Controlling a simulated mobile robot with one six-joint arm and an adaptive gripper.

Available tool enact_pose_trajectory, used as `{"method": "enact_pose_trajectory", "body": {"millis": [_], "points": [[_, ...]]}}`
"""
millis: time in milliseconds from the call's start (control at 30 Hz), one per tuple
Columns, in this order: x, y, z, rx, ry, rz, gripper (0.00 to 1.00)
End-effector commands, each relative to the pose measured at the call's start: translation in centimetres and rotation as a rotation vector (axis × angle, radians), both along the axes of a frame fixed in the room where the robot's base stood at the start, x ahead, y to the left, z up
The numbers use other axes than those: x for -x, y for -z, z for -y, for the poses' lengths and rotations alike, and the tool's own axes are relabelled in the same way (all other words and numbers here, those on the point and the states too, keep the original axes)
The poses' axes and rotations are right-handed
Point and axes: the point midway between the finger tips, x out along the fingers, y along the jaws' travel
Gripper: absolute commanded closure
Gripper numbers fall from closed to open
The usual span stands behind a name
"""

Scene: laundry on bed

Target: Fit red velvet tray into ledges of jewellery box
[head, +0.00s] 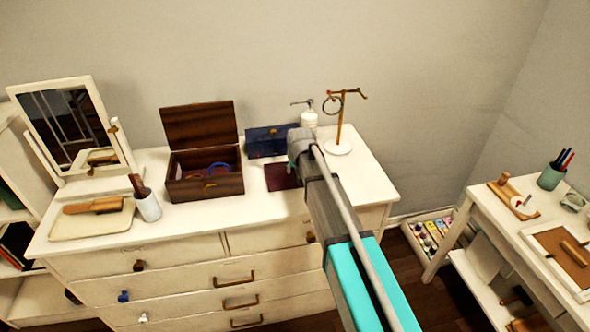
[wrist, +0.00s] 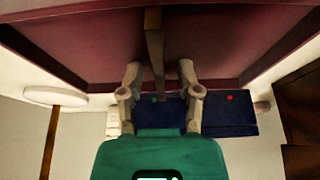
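The dark red velvet tray (head: 279,178) lies on the dresser just right of the jewellery box, partly hidden behind my arm. In the wrist view the tray (wrist: 75,45) fills the upper part, with a thin divider (wrist: 153,40) across its middle. My gripper (wrist: 160,68) is over the tray with its fingers apart, one on each side of the divider. A gap shows between each finger and the divider. The brown wooden jewellery box (head: 205,188) stands with its lid (head: 200,125) raised; red and blue items show inside. Its inner ledges cannot be made out.
A closed dark blue box (head: 268,141) stands behind the tray. A jewellery stand (head: 338,148) and white bottle (head: 309,118) are at the back right. A white cup (head: 148,207), a brush (head: 94,205) and a mirror (head: 70,125) are at the left. The dresser's front strip (head: 190,220) is clear.

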Motion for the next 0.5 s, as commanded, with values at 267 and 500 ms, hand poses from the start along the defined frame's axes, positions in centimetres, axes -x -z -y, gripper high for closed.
{"method": "enact_pose_trajectory", "body": {"millis": [267,500], "points": [[0.00,-0.07,-0.01,0.000,0.000,0.000,0.55],[0.18,-0.84,0.05,0.000,0.000,0.000,0.55]]}}
